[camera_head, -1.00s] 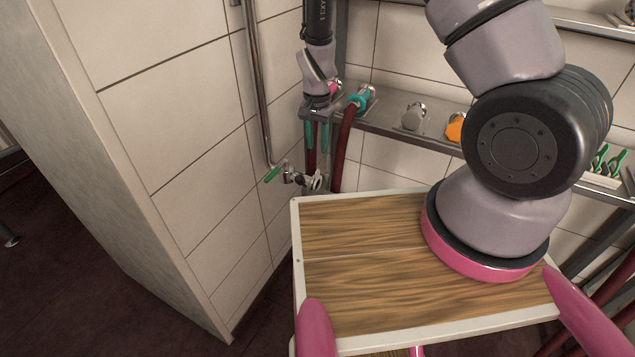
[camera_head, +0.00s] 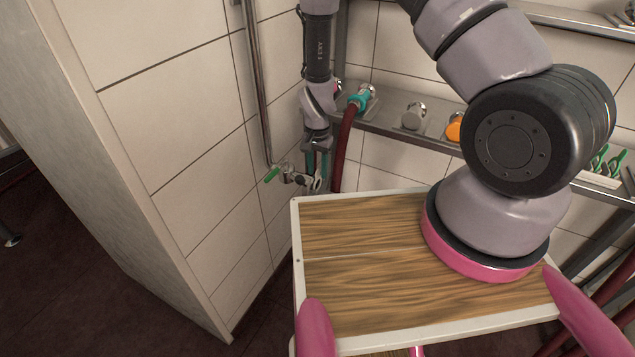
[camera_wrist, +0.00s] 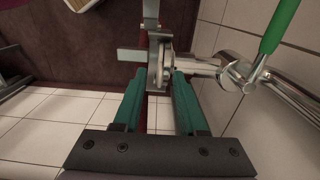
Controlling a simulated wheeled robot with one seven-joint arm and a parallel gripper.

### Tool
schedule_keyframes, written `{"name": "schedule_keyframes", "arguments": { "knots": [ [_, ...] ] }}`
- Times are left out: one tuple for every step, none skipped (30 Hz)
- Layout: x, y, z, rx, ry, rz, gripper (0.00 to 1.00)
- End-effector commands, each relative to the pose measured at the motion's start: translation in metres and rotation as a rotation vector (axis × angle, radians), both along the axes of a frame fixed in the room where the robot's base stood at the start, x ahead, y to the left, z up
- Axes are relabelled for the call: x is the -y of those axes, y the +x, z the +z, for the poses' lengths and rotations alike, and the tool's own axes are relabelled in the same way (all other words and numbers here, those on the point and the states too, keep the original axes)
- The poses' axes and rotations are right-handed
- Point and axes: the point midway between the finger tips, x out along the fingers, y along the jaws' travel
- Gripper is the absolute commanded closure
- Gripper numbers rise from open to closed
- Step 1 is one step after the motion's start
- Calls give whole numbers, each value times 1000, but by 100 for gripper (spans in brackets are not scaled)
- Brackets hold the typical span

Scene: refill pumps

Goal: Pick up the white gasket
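A pale ring-like piece, which looks like the white gasket (camera_wrist: 160,68), sits at the open end of a metal pipe fitting in the wrist view. It is seen nearly edge-on, so I cannot clearly separate it from the metal flange and clamp. In the head view this pale end (camera_head: 316,183) is small, just below my gripper (camera_head: 318,172). My gripper also shows in the wrist view (camera_wrist: 160,76), with two teal fingers apart. The fitting's end lies between and just beyond the fingertips. I cannot tell whether either finger touches it.
A valve with a green handle (camera_wrist: 281,24) and a vertical pipe (camera_head: 262,90) stand close beside the fitting, along the tiled wall. A dark red hose (camera_head: 345,140) hangs just right of my gripper. A metal shelf (camera_head: 385,127) holds several fittings.

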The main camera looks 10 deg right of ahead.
Motion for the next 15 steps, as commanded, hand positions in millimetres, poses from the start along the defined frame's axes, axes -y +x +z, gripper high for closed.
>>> {"name": "schedule_keyframes", "arguments": {
  "knots": [
    [0,0,0,0,0,0,74],
    [0,0,0,0,0,0,86],
    [0,0,0,0,0,0,100],
    [0,0,0,0,0,0,100],
    [0,0,0,0,0,0,100],
    [0,0,0,0,0,0,100],
    [0,0,0,0,0,0,100],
    [0,0,0,0,0,0,100],
    [0,0,0,0,0,0,100],
    [0,0,0,0,0,0,100],
    [0,0,0,0,0,0,100],
    [0,0,0,0,0,0,100],
    [0,0,0,0,0,0,100],
    [0,0,0,0,0,0,100],
    [0,0,0,0,0,0,100]
  ]
}}
